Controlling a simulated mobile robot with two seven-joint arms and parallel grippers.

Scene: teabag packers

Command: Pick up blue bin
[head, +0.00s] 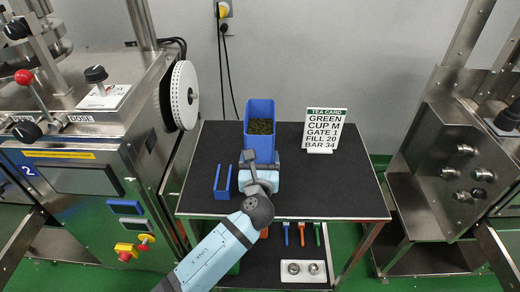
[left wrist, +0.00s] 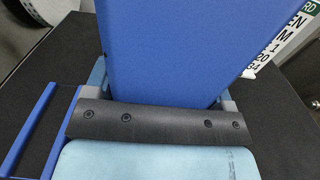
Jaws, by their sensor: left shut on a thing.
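The blue bin (head: 260,112) stands upright over the black-topped table (head: 345,185) in the head view, with dark green tea leaves inside. My left gripper (head: 259,158) is at the near side of the bin, shut on it. In the left wrist view the bin's blue wall (left wrist: 180,50) fills the upper middle, between the gripper's two fingers (left wrist: 165,100). The bin's bottom edge is hidden behind the gripper, so I cannot tell whether it touches the table. My right gripper is in neither view.
A blue holder (head: 223,184) is left of my gripper. A white tea card (head: 324,132) stands right of the bin. A steel machine (head: 90,180) is close on the left. Several coloured tools and a tray (head: 303,272) lie on the lower shelf.

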